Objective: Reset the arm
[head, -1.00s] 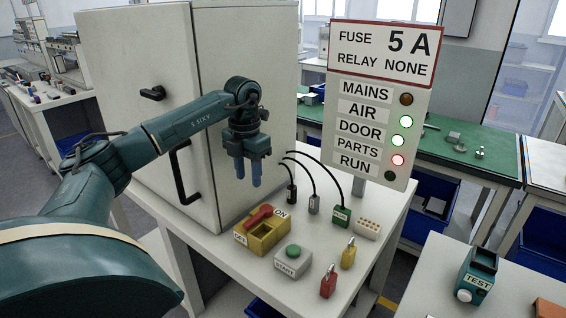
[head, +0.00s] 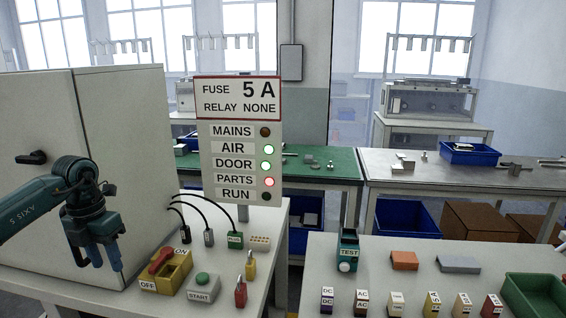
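My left arm comes in from the left in the head view, dark teal, in front of the grey cabinet (head: 120,130). Its gripper (head: 105,258) points down with two blue fingers apart and nothing between them. It hangs left of the yellow switch box (head: 176,277) with the red lever, which is marked ON and OFF, and appears clear of it. My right gripper is out of view.
The sign panel (head: 240,140) shows AIR and DOOR green, PARTS red. A second table (head: 420,270) holds several blocks and a green tray (head: 535,296).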

